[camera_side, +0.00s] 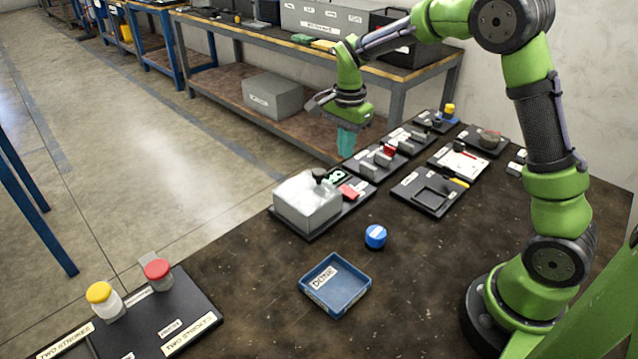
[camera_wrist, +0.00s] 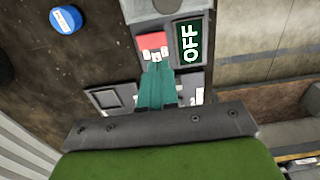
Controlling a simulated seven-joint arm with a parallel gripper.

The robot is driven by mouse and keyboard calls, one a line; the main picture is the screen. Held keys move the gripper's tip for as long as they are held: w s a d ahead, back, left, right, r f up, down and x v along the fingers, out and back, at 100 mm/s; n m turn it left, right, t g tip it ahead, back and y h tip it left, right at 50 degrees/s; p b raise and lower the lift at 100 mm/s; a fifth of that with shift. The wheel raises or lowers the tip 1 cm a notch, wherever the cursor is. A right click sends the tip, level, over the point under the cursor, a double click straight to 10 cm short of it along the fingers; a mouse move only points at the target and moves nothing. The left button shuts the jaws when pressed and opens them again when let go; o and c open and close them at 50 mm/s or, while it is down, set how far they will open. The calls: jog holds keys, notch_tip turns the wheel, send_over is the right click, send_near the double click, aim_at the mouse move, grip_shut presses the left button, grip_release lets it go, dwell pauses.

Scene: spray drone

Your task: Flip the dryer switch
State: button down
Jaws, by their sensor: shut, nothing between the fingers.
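The dryer (camera_side: 307,204) is a pale, translucent-looking box with a dark knob on top, standing on a black base. Beside it on the base are a red switch (camera_side: 348,191) and a small dark display (camera_side: 337,175). In the wrist view the red switch (camera_wrist: 152,41) is just beyond my fingertips, and the display (camera_wrist: 190,43) reads OFF in white. My gripper (camera_side: 346,153) has teal fingers, shut and empty, pointing down above the stations behind the dryer. In the wrist view the gripper (camera_wrist: 158,66) appears close to the switch, but I cannot see contact.
A blue-capped item (camera_side: 375,236) and a blue tray (camera_side: 335,285) marked DONE sit on the dark table. A black rack (camera_side: 150,315) with yellow- and red-capped jars is at lower left. Several stations with small parts fill the far right. The table middle around the tray is mostly clear.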

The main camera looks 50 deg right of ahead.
aim_at(343, 188)
notch_tip(343, 188, down, 9)
jog(key=shift+f, duration=0.2)
dwell(0.3)
jog(key=shift+w+f, duration=0.1)
jog(key=shift+f, duration=0.1)
jog(key=shift+s+r, duration=0.1)
jog(key=shift+s, duration=0.1)
jog(key=shift+s+r, duration=0.2)
jog(key=shift+s, duration=0.4)
notch_tip(343, 188, up, 14)
jog(key=w, duration=0.2)
jog(key=shift+w, duration=0.35)
